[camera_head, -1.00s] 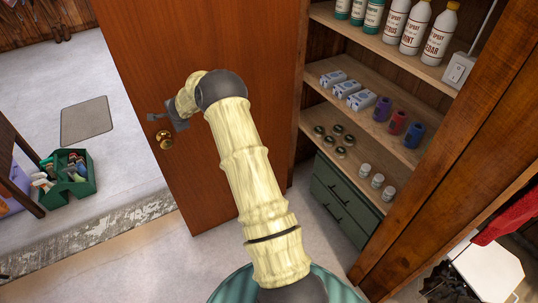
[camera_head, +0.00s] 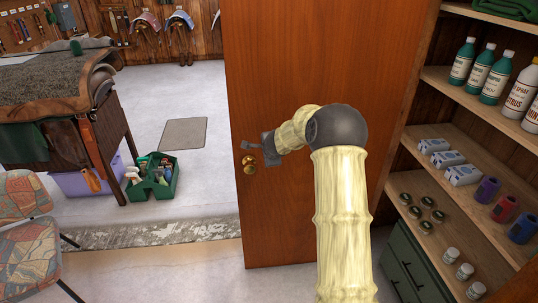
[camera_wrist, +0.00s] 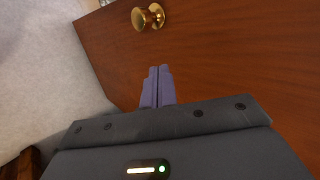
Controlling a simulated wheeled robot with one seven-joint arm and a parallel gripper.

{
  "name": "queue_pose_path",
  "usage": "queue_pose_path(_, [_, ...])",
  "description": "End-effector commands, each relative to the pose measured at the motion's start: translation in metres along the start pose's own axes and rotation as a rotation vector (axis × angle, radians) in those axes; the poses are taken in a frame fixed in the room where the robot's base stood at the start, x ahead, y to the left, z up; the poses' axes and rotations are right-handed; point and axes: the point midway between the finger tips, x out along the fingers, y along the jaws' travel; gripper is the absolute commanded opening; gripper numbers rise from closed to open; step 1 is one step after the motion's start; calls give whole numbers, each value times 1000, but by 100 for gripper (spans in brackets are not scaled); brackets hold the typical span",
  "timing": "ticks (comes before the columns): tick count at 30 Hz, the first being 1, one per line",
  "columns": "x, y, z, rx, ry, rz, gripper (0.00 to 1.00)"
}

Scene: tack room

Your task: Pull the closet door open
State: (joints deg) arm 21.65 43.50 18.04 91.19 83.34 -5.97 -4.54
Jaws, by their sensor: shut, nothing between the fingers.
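The closet door (camera_head: 320,75) is a reddish-brown wooden panel standing open, with the closet shelves showing to its right. Its round brass knob (camera_head: 249,162) sits near the door's left edge, and it also shows at the top of the wrist view (camera_wrist: 148,17). My gripper (camera_head: 246,146) is at the door's left edge, just above the knob in the head view. In the wrist view the purple fingers (camera_wrist: 158,84) are together and empty, apart from the knob, with the door face behind them. I cannot tell whether the fingers touch the door.
Closet shelves (camera_head: 462,185) with bottles, boxes and jars stand on the right, above a green drawer unit (camera_head: 405,262). A green caddy (camera_head: 155,182), a covered bench (camera_head: 60,105) and patterned chairs (camera_head: 25,262) are on the left.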

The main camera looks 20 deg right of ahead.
Motion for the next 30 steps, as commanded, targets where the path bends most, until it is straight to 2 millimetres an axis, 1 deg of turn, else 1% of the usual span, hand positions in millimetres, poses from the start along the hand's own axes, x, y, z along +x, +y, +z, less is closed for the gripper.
queue_pose_path(1, [-9, 0, 0, -2, 2, -2, 0])
queue_pose_path(6, [-38, -1, 0, 0, 3, -1, 0])
queue_pose_path(9, [-51, -1, 1, 2, 3, 0, 0])
queue_pose_path(12, [-59, 0, 2, 2, 3, 0, 0])
queue_pose_path(20, [-62, 0, 2, 3, 3, 1, 0])
queue_pose_path(27, [-62, 0, 8, -6, -4, 1, 0])
queue_pose_path(30, [-66, 2, 13, -42, -12, 3, 0])
